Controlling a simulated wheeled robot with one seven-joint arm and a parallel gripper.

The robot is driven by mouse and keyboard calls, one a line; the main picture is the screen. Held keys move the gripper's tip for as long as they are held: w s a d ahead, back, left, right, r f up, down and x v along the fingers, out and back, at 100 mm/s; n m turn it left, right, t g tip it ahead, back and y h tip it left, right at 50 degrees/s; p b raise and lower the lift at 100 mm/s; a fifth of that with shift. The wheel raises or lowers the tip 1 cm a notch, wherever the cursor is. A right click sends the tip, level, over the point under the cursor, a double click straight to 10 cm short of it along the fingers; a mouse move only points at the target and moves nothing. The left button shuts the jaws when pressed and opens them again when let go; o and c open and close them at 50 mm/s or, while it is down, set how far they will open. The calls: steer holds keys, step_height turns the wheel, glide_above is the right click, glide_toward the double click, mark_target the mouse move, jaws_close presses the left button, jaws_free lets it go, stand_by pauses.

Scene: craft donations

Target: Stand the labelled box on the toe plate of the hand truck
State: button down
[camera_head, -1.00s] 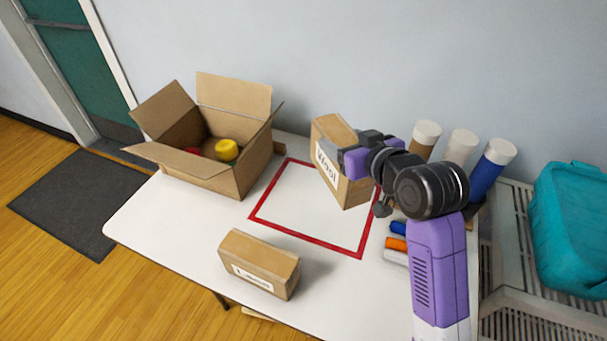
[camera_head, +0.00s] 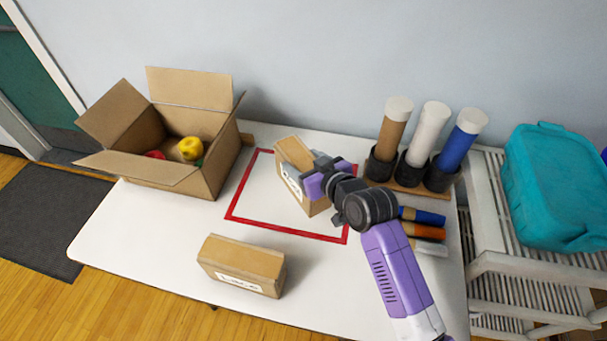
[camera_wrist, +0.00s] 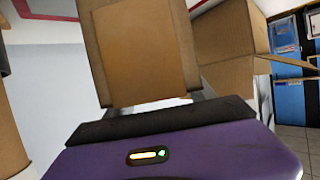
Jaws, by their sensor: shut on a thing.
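A brown cardboard box with a white label (camera_head: 290,183) is held in my gripper (camera_head: 311,176) over the red-outlined square on the table. The label is turned and partly hidden, and I cannot tell whether the box's base touches the table. In the wrist view the held box (camera_wrist: 145,50) fills the middle, just beyond the dark jaw (camera_wrist: 160,122). A second brown box with a white label (camera_head: 243,266) lies near the table's front edge; its label is too small to read surely. No hand truck shows in either view.
A red outline (camera_head: 285,230) marks the white table (camera_head: 150,225). An open carton (camera_head: 222,165) with coloured things inside stands at the left. Several tubes stand in a dark holder (camera_head: 410,181) at the back right, with rolls in front. A teal bin (camera_head: 545,190) sits on a slatted rack (camera_head: 500,262).

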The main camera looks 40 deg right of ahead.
steer(key=shift+f, duration=2.4)
steer(key=shift+f, duration=0.15)
steer(key=shift+c, duration=1.6)
jaws_free()
